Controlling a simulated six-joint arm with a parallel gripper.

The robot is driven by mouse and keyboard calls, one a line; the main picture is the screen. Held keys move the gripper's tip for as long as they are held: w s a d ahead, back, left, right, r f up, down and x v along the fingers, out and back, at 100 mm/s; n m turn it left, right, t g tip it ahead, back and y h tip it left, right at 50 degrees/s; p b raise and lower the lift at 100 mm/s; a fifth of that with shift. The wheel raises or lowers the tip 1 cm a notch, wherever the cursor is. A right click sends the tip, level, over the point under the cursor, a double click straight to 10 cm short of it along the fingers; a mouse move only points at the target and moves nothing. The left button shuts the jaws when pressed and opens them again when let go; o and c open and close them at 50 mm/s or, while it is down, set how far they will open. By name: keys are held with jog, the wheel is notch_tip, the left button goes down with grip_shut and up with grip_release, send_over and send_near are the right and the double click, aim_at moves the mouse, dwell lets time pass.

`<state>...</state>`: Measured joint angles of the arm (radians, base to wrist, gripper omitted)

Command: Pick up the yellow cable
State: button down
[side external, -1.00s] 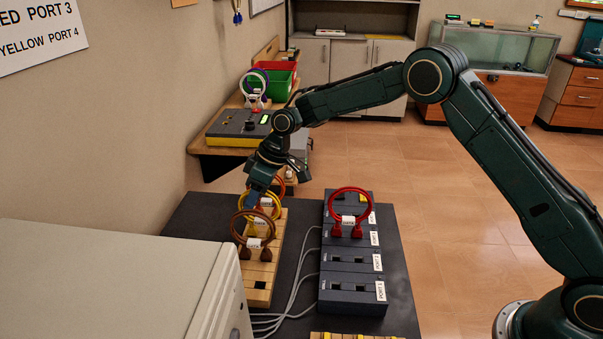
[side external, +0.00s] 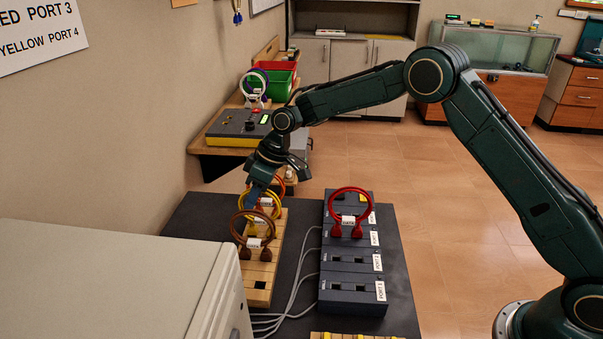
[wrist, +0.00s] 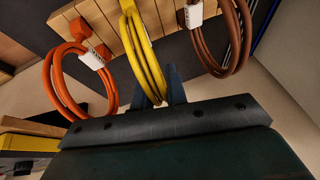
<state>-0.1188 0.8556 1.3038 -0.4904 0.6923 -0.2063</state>
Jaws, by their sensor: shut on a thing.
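The yellow cable (wrist: 140,42) is a coiled loop in the middle of the wrist view, its top running down between my gripper's dark fingers. My gripper (wrist: 160,90) is shut on this loop. In the side external view, the yellow cable (side external: 277,209) stands in the wooden rack (side external: 258,297), partly hidden behind the brown cable, and my gripper (side external: 258,192) reaches down to it from above. Whether its plugs are clear of the rack cannot be told.
The brown cable (wrist: 222,52) and orange cable (wrist: 60,88) stand close on either side of my gripper. A red cable (side external: 333,203) sits in the dark port block (side external: 347,267) to the right. A pale cabinet (side external: 100,285) is at the near left.

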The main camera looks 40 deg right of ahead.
notch_tip(320, 180, up, 20)
jog(key=shift+f, duration=0.25)
dwell(0.5)
jog(key=shift+r, duration=0.1)
dwell(0.5)
jog(key=shift+d, duration=0.2)
